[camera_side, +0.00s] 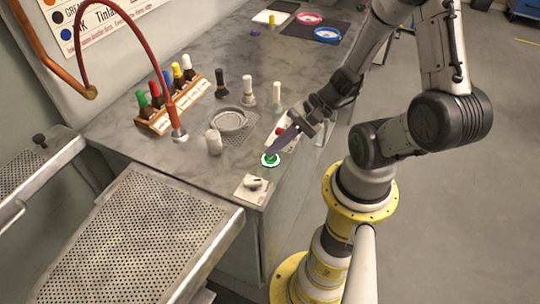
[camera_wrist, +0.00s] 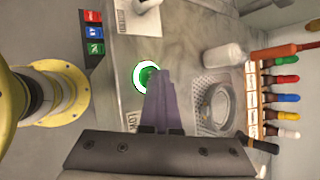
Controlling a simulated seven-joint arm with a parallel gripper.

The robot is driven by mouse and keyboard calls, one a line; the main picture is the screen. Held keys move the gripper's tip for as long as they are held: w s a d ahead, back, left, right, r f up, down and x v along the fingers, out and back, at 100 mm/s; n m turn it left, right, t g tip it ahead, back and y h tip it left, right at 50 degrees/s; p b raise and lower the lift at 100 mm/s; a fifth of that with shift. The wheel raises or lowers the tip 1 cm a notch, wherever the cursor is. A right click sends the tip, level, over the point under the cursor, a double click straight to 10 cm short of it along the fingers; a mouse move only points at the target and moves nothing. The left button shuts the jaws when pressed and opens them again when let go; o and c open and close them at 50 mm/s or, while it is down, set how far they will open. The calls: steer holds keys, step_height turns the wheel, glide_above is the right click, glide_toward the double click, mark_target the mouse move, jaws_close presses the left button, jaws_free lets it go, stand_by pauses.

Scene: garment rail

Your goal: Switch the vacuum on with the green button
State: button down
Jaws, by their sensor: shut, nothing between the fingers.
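The green button (camera_side: 270,160) sits in a white ring on the grey worktop near its front edge. It also shows in the wrist view (camera_wrist: 147,77), just beyond the fingertips. My gripper (camera_side: 272,150) is shut and empty, its dark purple fingers pointing down and left at the button. In the wrist view the closed fingertips (camera_wrist: 160,76) overlap the right part of the button. I cannot tell whether the tips touch it. The vacuum itself is not clearly identifiable.
A white plate with a knob (camera_side: 252,186) lies in front of the button. A red button (camera_side: 281,131) sits behind it, by my gripper. A white bottle (camera_side: 213,141), a round dish (camera_side: 229,119) and a rack of dropper bottles (camera_side: 165,114) stand to the left.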

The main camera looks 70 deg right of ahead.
steer(key=shift+r, duration=3.05)
steer(key=shift+a, duration=0.2)
steer(key=a+r+n+g, duration=0.1)
steer(key=a+r+n, duration=0.2)
steer(key=a+n, duration=0.1)
step_height(320, 180, up, 10)
steer(key=n+h, duration=0.6)
steer(key=n, duration=0.9)
glide_above(275, 156)
steer(key=s, duration=0.5)
steer(key=shift+s+a+f, duration=0.15)
steer(key=shift+a, duration=0.25)
